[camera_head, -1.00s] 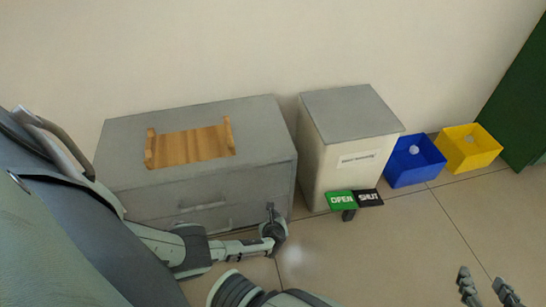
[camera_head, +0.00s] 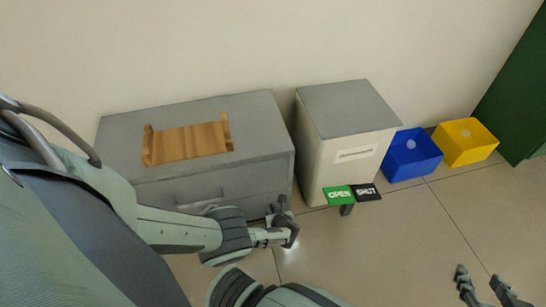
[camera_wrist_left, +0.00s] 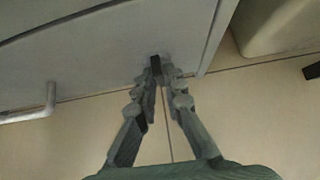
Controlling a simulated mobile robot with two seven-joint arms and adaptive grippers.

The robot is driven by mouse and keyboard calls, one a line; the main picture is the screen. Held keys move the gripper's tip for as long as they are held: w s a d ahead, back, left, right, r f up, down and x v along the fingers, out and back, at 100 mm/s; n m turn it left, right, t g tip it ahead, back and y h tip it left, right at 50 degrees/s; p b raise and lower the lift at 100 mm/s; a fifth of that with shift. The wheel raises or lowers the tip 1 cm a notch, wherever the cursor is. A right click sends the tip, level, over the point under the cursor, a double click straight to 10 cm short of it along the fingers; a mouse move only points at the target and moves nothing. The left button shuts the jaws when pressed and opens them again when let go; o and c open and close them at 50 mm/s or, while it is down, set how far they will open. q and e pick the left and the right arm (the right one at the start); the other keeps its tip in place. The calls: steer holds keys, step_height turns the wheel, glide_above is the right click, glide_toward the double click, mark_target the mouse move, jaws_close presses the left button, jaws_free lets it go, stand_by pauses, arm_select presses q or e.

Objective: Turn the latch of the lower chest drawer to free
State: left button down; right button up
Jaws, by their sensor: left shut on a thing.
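The grey chest (camera_head: 255,120) stands against the wall at the left in the head view, with two drawers in its front. The lower drawer's front (camera_wrist_left: 90,65) fills the upper left of the left wrist view, and its handle (camera_wrist_left: 48,100) is at the left edge. A small dark latch (camera_wrist_left: 155,64) sits near the drawer front's right end. My left gripper (camera_wrist_left: 161,76) is shut on the latch; the head view shows this gripper (camera_head: 282,207) at the chest's lower right corner. The latch's exact angle is hard to tell. My right gripper (camera_head: 480,272) is open and empty, low at the right.
A wooden tray (camera_head: 187,141) lies on the chest. A pale cabinet (camera_head: 345,150) stands to its right, with a green OPEN sign (camera_head: 339,195) and a black SHUT sign (camera_head: 367,192) before it. A blue bin (camera_head: 412,170) and a yellow bin (camera_head: 468,152) stand further right. The front floor is clear.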

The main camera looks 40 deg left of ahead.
arm_select(q)
steer(key=shift+a, duration=0.1)
steer(key=c, duration=1.6)
jaws_free()
steer(key=shift+d+r, duration=0.1)
steer(key=shift+d, duration=0.1)
steer(key=shift+a+r, duration=0.2)
steer(key=shift+r, duration=4.7)
